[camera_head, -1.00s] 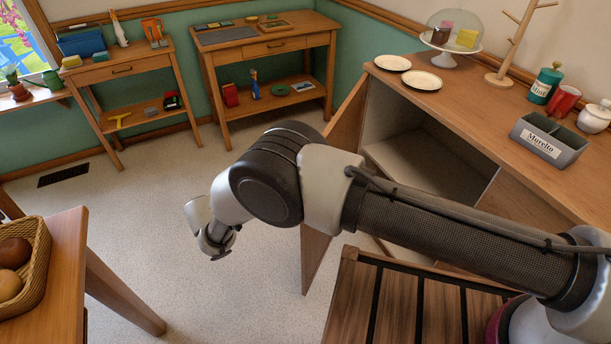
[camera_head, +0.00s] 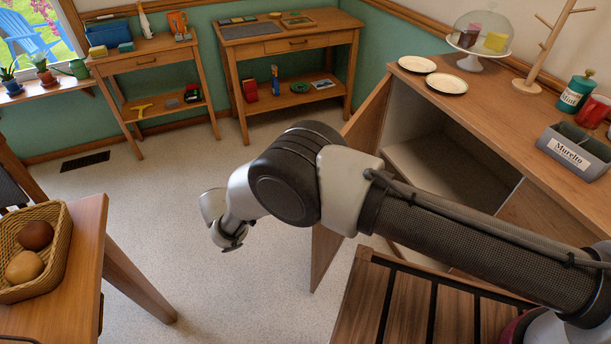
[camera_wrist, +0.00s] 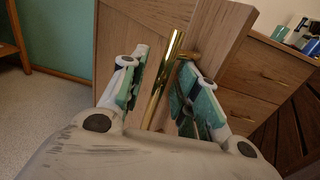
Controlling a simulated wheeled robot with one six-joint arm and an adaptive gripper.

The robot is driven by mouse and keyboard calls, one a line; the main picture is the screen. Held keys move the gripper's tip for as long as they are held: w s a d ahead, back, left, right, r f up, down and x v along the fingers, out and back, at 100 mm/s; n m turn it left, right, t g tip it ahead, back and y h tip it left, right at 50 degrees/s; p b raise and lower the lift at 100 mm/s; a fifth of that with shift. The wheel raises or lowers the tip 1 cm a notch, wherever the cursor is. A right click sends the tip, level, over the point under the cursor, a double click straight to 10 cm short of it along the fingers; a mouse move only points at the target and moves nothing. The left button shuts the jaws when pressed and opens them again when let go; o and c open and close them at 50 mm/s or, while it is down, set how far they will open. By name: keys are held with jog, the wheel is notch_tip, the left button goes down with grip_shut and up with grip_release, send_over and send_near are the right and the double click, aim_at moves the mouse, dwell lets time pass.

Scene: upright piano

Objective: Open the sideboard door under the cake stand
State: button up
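The sideboard (camera_head: 545,135) stands at the right. Its door under the cake stand (camera_head: 478,62) is swung wide open, and the compartment behind it (camera_head: 440,165) shows empty shelf space. The open door (camera_head: 335,225) stands out from the front; my arm hides part of it. My gripper (camera_head: 230,240) is left of the door in the head view. In the wrist view my gripper (camera_wrist: 163,92) has its two green-and-white fingers apart, with the brass handle (camera_wrist: 165,75) on the wooden door (camera_wrist: 125,45) showing between them. I cannot tell whether a finger touches the handle.
A slatted wooden seat (camera_head: 400,305) lies below my arm. A table with a bread basket (camera_head: 35,250) is at the lower left. Plates (camera_head: 447,83) and a grey box (camera_head: 575,152) sit on the sideboard top. The floor (camera_head: 230,170) left of the door is clear.

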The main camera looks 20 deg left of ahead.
jog(key=v, duration=0.7)
jog(key=shift+s, duration=0.1)
